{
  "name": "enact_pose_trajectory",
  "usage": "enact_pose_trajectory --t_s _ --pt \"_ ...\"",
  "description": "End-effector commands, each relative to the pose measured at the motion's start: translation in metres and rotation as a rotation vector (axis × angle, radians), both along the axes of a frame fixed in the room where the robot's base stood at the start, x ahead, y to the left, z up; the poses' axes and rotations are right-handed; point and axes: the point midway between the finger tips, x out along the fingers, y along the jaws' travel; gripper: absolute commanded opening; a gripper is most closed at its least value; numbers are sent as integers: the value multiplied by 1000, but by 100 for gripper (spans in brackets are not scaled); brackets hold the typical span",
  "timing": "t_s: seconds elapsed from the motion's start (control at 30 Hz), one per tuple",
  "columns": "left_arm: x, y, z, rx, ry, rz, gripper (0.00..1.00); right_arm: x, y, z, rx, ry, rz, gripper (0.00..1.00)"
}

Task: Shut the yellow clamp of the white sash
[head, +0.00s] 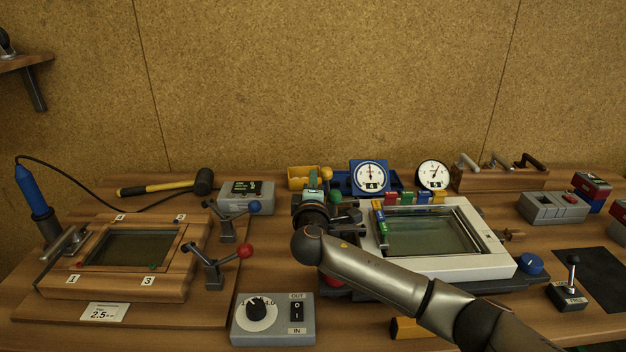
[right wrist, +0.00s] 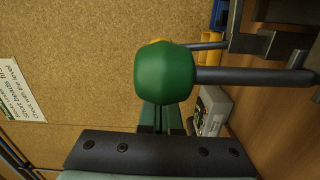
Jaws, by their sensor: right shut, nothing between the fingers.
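The white sash (head: 492,264) lies on its base right of centre, with coloured blocks along its far and left edges. The yellow clamp's knob (head: 326,173) shows behind the sash's left far corner; its lever is largely hidden, so I cannot tell its position. My right gripper (head: 313,182) is shut and empty near this corner, just left of the yellow knob. A green knob (head: 335,196) is close by on the right. In the right wrist view the green knob (right wrist: 165,85) stands before my shut fingers (right wrist: 160,120), with a sliver of yellow behind it. My left gripper is out of view.
My right forearm crosses the sash's near left corner. A wooden frame (head: 180,283) with a blue-knobbed clamp (head: 228,222) and a red-knobbed clamp (head: 216,265) stands at left. A grey control box (head: 272,333) is in front; two dials (head: 370,177) stand behind.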

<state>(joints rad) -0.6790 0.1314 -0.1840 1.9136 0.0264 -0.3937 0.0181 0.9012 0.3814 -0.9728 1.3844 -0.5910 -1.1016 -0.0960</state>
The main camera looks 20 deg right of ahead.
Motion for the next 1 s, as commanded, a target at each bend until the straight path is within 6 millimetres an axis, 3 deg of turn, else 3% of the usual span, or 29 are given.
enact_pose_trajectory --t_s 0.57,1.0 --pt "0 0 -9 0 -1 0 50 -4 -13 5 153 -43 1 0" --pt "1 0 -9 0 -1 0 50 -4 -14 7 158 -46 0 0"
